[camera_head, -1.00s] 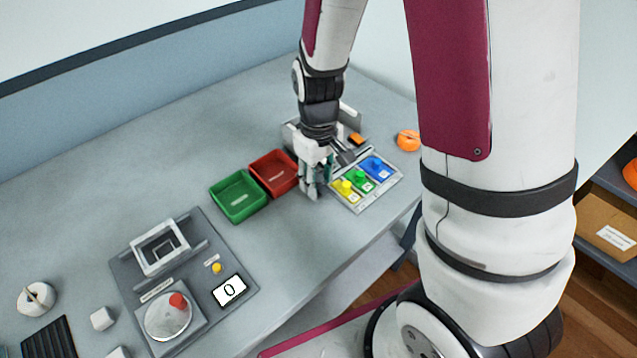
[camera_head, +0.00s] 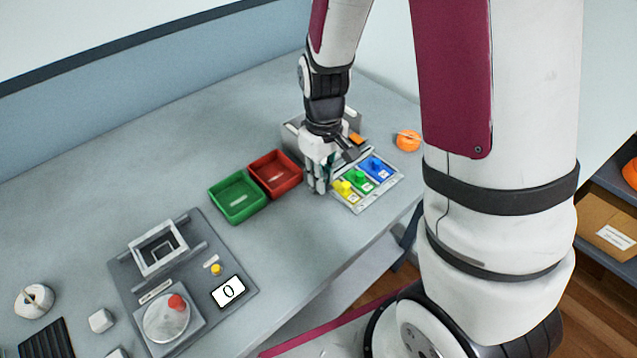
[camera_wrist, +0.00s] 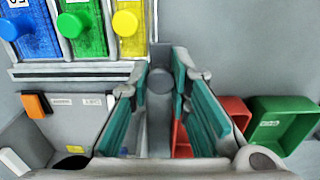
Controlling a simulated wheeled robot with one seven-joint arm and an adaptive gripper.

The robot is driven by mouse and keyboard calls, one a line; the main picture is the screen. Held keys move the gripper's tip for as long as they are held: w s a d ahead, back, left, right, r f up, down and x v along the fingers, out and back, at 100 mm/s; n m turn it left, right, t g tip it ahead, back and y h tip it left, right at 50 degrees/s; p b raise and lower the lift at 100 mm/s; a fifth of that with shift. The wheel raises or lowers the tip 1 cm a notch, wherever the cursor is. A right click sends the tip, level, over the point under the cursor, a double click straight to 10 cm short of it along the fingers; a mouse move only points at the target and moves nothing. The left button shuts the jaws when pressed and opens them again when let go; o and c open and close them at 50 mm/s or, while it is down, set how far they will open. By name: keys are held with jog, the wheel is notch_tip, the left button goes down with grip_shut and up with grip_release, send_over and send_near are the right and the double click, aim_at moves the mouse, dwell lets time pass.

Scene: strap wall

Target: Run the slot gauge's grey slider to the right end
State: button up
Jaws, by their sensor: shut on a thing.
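My gripper (camera_head: 318,180) is low at the left edge of a pale panel (camera_head: 372,205) with yellow, green and blue knobbed pieces. In the wrist view its teal fingers (camera_wrist: 163,75) are closed around a grey round-topped piece, the grey slider (camera_wrist: 160,82). The slider stands on a narrow grey strip running between the fingers, beside the yellow piece (camera_wrist: 127,25). In the head view my gripper hides the slider. The slot and its ends cannot be made out.
A red bin (camera_head: 275,173) and green bin (camera_head: 237,196) stand left of my gripper. A grey housing with an orange part (camera_head: 356,139) is behind it. An orange round object (camera_head: 408,140) lies right. A dial fixture (camera_head: 168,318) is at front left.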

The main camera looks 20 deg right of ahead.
aim_at(370, 152)
jog(key=shift+w+d+b, duration=0.45)
jog(key=shift+w+d, duration=0.35)
jog(key=shift+d, duration=1.65)
jog(key=shift+w+d+b, duration=0.45)
jog(key=shift+w+d, duration=0.35)
jog(key=shift+d, duration=1.65)
jog(key=shift+w+d+b, duration=0.45)
jog(key=shift+w+d, duration=0.35)
jog(key=shift+d, duration=1.65)
jog(key=o, duration=0.6)
jog(key=shift+d, duration=0.1)
jog(key=shift+r, duration=0.1)
jog(key=shift+r+p, duration=2.1)
jog(key=shift+r, duration=0.85)
